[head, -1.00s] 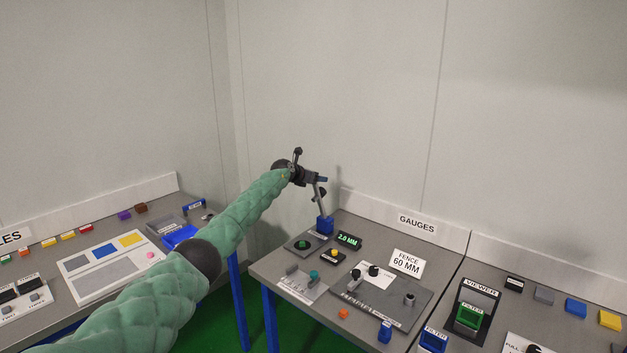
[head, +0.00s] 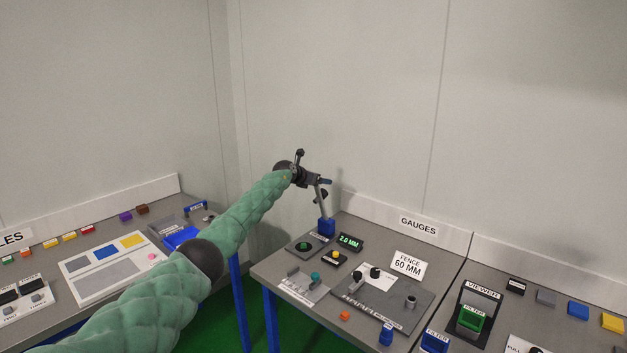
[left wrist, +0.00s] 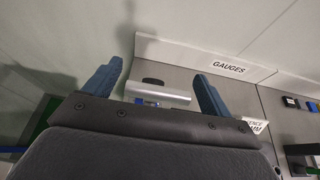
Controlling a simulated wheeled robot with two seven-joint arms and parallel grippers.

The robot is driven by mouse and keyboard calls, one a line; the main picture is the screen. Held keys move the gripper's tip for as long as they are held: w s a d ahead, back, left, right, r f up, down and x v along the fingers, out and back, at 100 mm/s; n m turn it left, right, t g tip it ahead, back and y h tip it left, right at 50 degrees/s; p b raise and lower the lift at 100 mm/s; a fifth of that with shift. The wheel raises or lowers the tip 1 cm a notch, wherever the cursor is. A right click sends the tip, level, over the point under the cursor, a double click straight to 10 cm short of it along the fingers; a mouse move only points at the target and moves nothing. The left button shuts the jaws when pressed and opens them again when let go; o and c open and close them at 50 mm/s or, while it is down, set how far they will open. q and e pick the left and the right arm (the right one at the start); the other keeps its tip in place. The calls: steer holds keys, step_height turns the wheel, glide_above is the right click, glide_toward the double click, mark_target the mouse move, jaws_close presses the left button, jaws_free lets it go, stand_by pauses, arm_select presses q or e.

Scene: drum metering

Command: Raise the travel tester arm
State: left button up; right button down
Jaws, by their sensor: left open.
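The travel tester appears to be the blue block (head: 326,227) at the back left corner of the gauges table, with a grey arm (head: 321,203) standing steeply up from it. A dark knob sits near the arm's upper part. My left gripper (head: 322,182) is at the top of this arm. In the left wrist view the gripper (left wrist: 160,72) is open, and the silver arm (left wrist: 165,94) with a black knob (left wrist: 153,81) shows between its two blue fingers. Contact with the fingers cannot be told. My right gripper is not in view.
A "FENCE 60 MM" sign (head: 408,264) and a grey plate with knobs (head: 385,300) lie to the right. A low backboard (head: 390,222) runs along the wall. A second table is at left.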

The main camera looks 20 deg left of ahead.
arm_select(q)
steer(key=shift+s+a+r, duration=0.1)
steer(key=shift+s+a, duration=0.2)
steer(key=shift+s, duration=0.15)
steer(key=b+v, duration=0.2)
steer(key=v, duration=0.4)
steer(key=shift+s, duration=0.25)
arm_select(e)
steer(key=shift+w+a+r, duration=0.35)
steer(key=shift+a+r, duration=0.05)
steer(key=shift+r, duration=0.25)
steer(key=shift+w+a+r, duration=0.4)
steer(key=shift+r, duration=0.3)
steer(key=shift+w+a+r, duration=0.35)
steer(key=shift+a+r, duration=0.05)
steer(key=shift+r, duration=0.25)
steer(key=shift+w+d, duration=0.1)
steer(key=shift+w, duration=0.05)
